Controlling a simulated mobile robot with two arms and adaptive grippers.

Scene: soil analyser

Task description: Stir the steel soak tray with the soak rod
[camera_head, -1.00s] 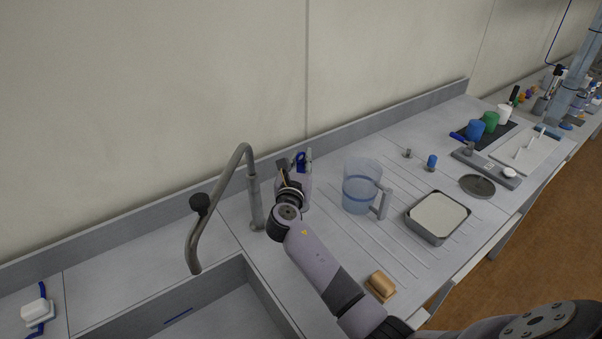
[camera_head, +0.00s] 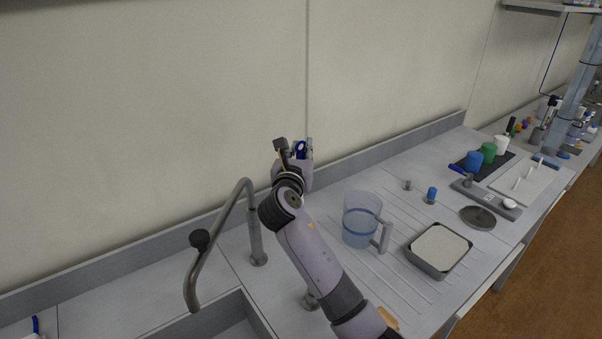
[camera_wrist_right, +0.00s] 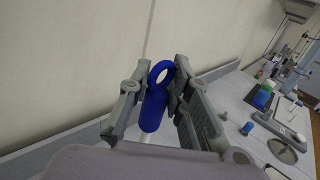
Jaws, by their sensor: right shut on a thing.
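The steel soak tray (camera_head: 436,268) sits on the ribbed part of the bench, right of a jug, with pale grey content in it. My right gripper (camera_head: 295,150) is raised above the bench near the back wall, left of the tray and well apart from it. It is shut on the soak rod (camera_wrist_right: 153,111), whose blue handle with a ring top stands between the fingers in the right wrist view. A short piece of pale shaft shows under the handle; its lower end is hidden. My left gripper is not in view.
A clear jug (camera_head: 358,222) with a handle stands between my right arm and the tray. A curved tap (camera_head: 252,215) and sink lie at left. A blue-capped item (camera_head: 431,195) and a dark round disc (camera_head: 477,217) are beyond the tray.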

